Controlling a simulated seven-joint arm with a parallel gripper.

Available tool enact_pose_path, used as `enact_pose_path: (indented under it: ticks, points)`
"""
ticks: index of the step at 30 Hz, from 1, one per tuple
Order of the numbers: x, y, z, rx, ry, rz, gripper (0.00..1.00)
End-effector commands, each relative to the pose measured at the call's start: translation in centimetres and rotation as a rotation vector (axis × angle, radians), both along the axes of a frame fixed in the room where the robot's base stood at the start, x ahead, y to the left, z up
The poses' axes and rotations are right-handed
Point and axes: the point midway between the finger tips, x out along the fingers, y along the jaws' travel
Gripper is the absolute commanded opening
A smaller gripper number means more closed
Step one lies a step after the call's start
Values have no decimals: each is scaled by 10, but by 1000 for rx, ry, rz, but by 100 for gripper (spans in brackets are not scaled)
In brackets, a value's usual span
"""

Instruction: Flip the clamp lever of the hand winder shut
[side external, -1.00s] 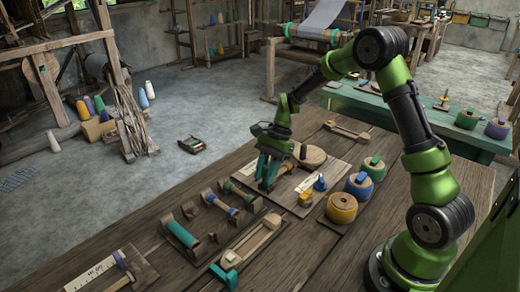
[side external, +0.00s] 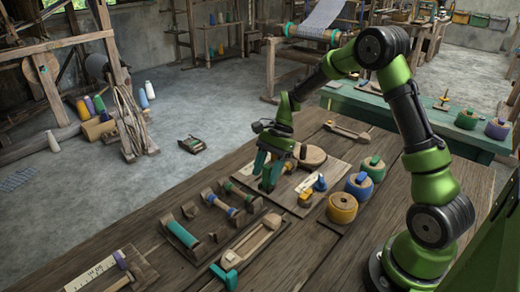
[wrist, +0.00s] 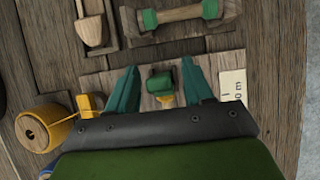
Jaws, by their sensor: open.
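My gripper (side external: 266,187) is over the left end of this board, teal fingers pointing down. In the wrist view my gripper (wrist: 160,92) is open, with a finger on each side of a small green part (wrist: 160,81) that has yellow below it. I cannot tell whether this green part or the blue piece is the clamp lever. No grip or contact shows. My gripper body hides the near part of the board.
Yellow, blue and green-topped pots (side external: 342,208) stand right of the board. A rack with a green-ended spool (side external: 237,193) and a slotted wooden tray (side external: 252,243) lie in front. In the wrist view a yellow pot (wrist: 42,126) and yellow block (wrist: 88,104) are at left.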

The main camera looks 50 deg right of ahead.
Motion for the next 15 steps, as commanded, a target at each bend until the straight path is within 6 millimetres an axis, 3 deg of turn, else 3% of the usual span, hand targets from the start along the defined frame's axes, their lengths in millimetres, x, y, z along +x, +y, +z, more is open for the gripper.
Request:
enact_pose_path:
  ticks: [15]
  points:
    - [0, -56, 100, -3, -5, -4, 51]
